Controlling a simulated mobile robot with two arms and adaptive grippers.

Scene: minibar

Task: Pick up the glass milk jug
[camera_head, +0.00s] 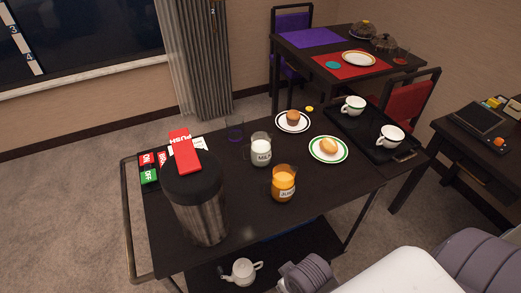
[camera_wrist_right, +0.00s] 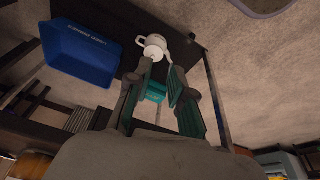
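The glass milk jug (camera_head: 261,153) stands upright on the dark cart top in the head view, filled with white milk and labelled. A similar jug of orange juice (camera_head: 284,187) stands just in front and to its right. My right gripper shows in the wrist view (camera_wrist_right: 160,80), open, with two teal-padded fingers apart and no jug between them. In the head view my right arm comes in at the lower right, below the cart top's front edge, away from the milk jug. My left gripper is not in view. The milk jug is not in the wrist view.
A tall steel dispenser (camera_head: 200,205) with a red lever stands left of the jugs. Below are a white teapot (camera_wrist_right: 153,46) and blue bin (camera_wrist_right: 82,55).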

